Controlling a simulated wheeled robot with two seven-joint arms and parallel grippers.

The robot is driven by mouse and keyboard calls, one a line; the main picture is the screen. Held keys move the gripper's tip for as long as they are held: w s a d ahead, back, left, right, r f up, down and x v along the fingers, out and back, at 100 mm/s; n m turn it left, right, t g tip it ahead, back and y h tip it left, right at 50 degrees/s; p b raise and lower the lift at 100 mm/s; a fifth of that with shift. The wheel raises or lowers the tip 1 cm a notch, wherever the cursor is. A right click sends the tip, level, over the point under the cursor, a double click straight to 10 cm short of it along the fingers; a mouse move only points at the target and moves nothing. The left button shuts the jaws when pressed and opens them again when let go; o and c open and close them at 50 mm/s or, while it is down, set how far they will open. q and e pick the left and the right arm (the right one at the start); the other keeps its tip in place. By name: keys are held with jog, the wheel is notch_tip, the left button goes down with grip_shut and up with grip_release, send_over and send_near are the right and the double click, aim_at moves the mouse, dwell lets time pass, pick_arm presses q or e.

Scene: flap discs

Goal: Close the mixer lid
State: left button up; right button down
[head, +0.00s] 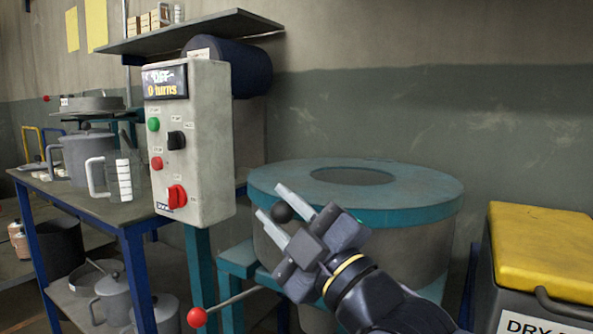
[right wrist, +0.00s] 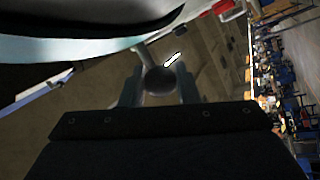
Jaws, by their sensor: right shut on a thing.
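The mixer is a pale grey drum (head: 420,250) with a broad teal top (head: 420,195) lying flat over it. The top has a dark round opening or inset (head: 352,176) in its middle. A dark ball knob (head: 282,212) is at the drum's front left edge. My right gripper (head: 273,202) is shut on this knob, one finger on each side. In the right wrist view the knob (right wrist: 160,81) sits between the fingers at the end of a stem. The knob's attachment is not clear. My left gripper is out of view.
A grey control box (head: 205,130) with a display reading "OFF" stands left of the drum. A red-balled lever (head: 197,317) juts out below it. A yellow-lidded bin (head: 545,250) is at right. A bench (head: 130,210) with pots and a jug is at left.

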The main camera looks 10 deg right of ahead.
jog(key=shift+w+f, duration=0.2)
jog(key=shift+f, duration=0.85)
jog(key=c, duration=1.1)
grip_release()
jog(key=shift+d, duration=0.1)
jog(key=shift+r, duration=0.1)
jog(key=shift+s, duration=0.1)
jog(key=shift+s+d+n, duration=0.1)
jog(key=shift+s+n, duration=0.1)
jog(key=shift+n, duration=0.1)
jog(key=p+v, duration=0.1)
jog(key=v, duration=0.6)
jog(key=shift+d, duration=0.15)
